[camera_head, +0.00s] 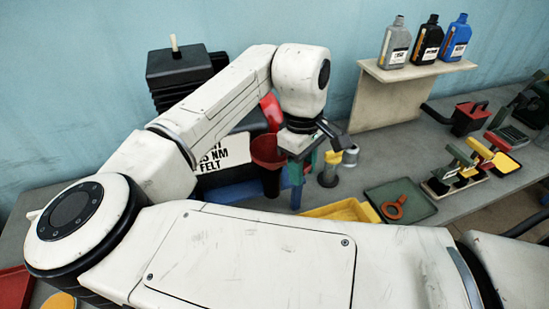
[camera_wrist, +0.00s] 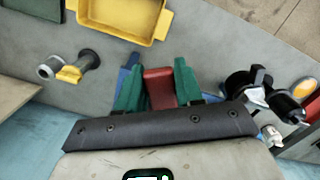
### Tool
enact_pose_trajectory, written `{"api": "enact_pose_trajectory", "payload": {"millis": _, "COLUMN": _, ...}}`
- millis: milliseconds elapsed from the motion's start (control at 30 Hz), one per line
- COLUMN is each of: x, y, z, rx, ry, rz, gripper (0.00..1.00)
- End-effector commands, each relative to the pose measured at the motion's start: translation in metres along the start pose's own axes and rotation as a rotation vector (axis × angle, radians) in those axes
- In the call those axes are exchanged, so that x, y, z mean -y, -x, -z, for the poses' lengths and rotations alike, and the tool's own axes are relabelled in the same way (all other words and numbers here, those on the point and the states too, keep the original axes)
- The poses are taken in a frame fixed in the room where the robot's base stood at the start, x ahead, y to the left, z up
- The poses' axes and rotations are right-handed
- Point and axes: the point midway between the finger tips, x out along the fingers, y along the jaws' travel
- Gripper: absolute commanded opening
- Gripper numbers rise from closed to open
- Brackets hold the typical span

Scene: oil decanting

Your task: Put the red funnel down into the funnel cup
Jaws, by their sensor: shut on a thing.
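My gripper (camera_head: 301,168) has green fingers pointing down beside a dark red tapered body (camera_head: 268,152), which looks like the red funnel. In the wrist view my gripper (camera_wrist: 158,90) is shut on a red piece (camera_wrist: 159,87), seen between the two green fingers; it looks like part of the funnel. The funnel's lower end is hard to make out, so I cannot tell whether it touches anything below. Blue shows near the fingers in both views. I cannot make out the funnel cup for certain.
A yellow tray (camera_head: 344,211) lies near the gripper, with a green tray (camera_head: 416,203) holding an orange ring to its right. Bottles (camera_head: 427,42) stand on a raised shelf.

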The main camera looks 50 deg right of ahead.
Motion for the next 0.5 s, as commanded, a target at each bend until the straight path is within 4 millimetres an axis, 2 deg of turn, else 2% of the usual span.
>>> {"api": "enact_pose_trajectory", "payload": {"millis": 500, "x": -0.0001, "y": 0.0106, "z": -0.0008, "rx": -0.001, "ry": 0.000, "rz": 0.000, "gripper": 0.00}}
